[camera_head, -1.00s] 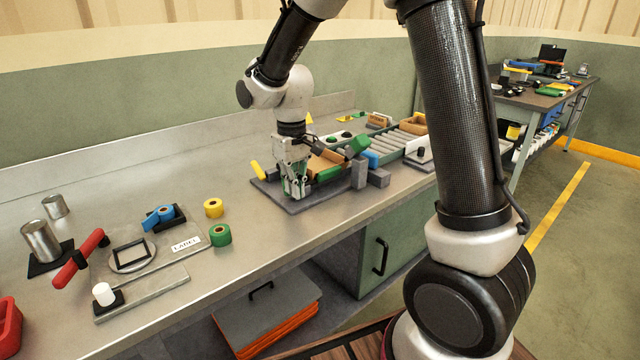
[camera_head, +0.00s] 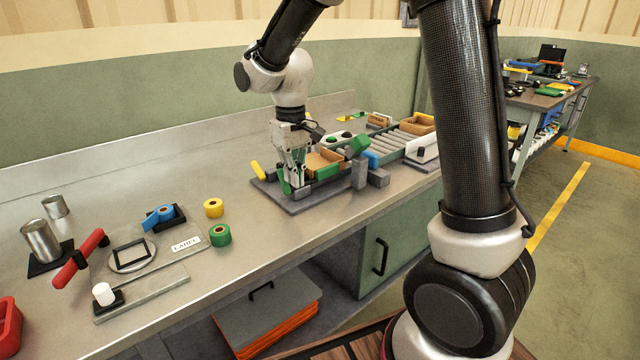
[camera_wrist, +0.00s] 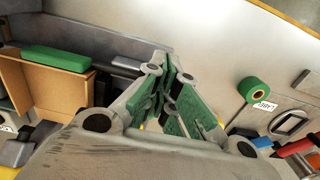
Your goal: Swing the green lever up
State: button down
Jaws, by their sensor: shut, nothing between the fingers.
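A green bar (camera_head: 327,172), which looks like the lever, lies low along the near side of a brown box (camera_head: 318,160) on a dark grey base plate (camera_head: 320,198). My gripper (camera_head: 297,190) is shut and empty, pointing down just left of the bar and close above the plate. In the wrist view my gripper (camera_wrist: 168,82) shows its green-faced fingers together. A green bar (camera_wrist: 55,58) on the brown box (camera_wrist: 55,88) also shows there, apart from the fingers. Whether a fingertip touches the lever cannot be told.
Grey blocks (camera_head: 378,178) and a blue block (camera_head: 371,158) stand right of the bar, with a tilted green block (camera_head: 358,145) behind. A yellow handle (camera_head: 258,171) is at the plate's left. A roller track (camera_head: 392,146) runs behind. Tape rolls (camera_head: 220,235) lie left; bench between is clear.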

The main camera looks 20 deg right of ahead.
notch_tip(320, 180, up, 6)
jog(key=shift+s+d, duration=0.15)
jog(key=shift+s, duration=0.25)
dwell(0.8)
jog(key=s+d+r+m+t, duration=0.1)
jog(key=s+d+r+t, duration=0.1)
jog(key=s+d, duration=0.6)
jog(key=s+d+r+m+t, duration=0.2)
jog(key=s+d, duration=0.6)
jog(key=s, duration=0.6)
jog(key=shift+s+r+m, duration=0.3)
jog(key=shift+s+r, duration=0.1)
jog(key=shift+r, duration=0.25)
